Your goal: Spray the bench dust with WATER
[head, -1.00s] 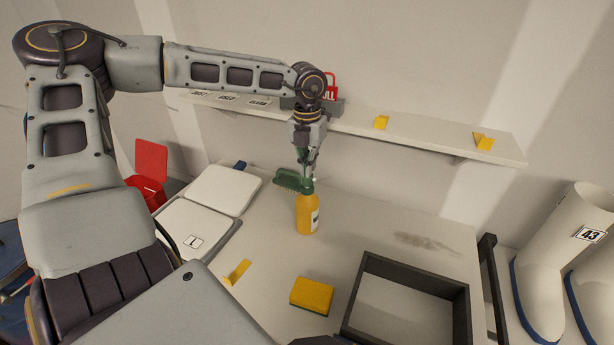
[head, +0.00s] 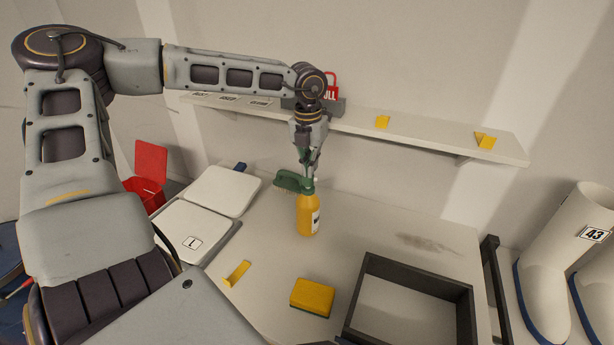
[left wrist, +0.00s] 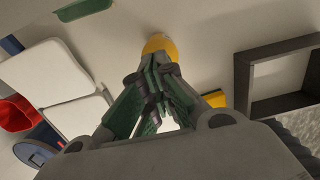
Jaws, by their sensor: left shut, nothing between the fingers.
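A yellow-orange bottle (head: 307,222) stands upright on the bench, its white label turned to the right and not readable. Its top meets a green shape beneath my left gripper. My left gripper (head: 311,171) points down over the bottle top, shut with nothing between its fingers; I cannot tell whether it touches. In the left wrist view the closed fingers (left wrist: 155,66) partly cover the bottle (left wrist: 159,42). A dark dust patch (head: 425,243) lies on the bench to the right of the bottle. My right gripper is not in view.
A green brush (head: 290,183) appears left of the bottle top. A yellow sponge (head: 312,297), a yellow wedge (head: 237,273) and a black open frame (head: 371,296) are nearer me. White scales-like plates (head: 222,190) lie left. A shelf (head: 430,136) runs behind. Bench between bottle and dust is clear.

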